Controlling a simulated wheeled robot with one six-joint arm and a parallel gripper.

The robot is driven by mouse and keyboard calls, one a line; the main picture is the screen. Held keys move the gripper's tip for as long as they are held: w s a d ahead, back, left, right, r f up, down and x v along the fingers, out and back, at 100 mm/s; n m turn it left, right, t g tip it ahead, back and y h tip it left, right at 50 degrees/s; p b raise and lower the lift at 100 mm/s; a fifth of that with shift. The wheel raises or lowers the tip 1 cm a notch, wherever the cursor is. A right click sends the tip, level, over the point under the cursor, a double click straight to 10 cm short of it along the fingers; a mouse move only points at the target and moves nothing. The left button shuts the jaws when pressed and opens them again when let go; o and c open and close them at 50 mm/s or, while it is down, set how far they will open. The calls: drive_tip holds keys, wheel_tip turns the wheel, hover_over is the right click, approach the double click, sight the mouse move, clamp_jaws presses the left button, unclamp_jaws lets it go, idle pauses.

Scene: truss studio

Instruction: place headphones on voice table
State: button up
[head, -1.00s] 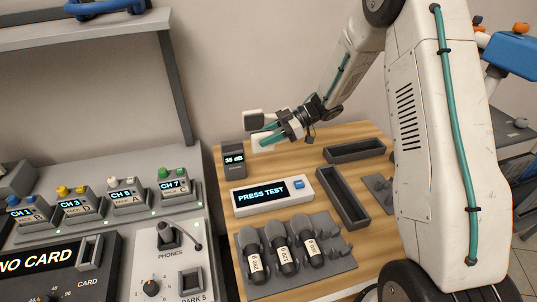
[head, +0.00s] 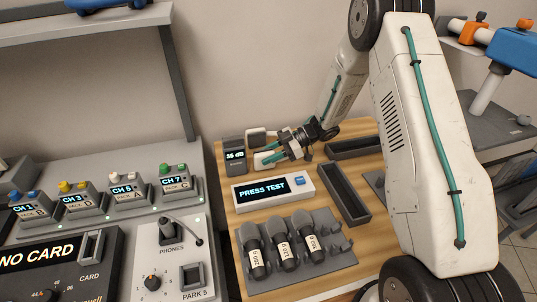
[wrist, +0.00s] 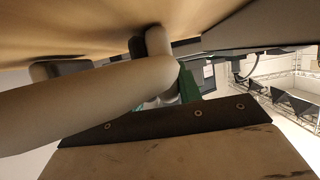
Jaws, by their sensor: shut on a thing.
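Cream headphones (head: 256,134) are held by my gripper (head: 272,158) at the back of the wooden voice table (head: 372,240). The teal fingers are shut on them. In the wrist view the cream band (wrist: 110,90) runs across the fingers (wrist: 188,86), close to a tan surface above it in the picture. The headphones look very low over the wood, just right of a small dark meter (head: 235,156). Whether they touch the table I cannot tell.
A PRESS TEST box (head: 273,190) lies in front of my gripper. A rack with microphones (head: 285,250) is nearer. Dark trays (head: 347,192) and (head: 355,147) lie to the right. A channel console (head: 100,215) stands left, under a shelf (head: 100,25).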

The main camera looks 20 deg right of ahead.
drive_tip(key=o, duration=1.2)
drive_tip(key=shift+c, duration=0.2)
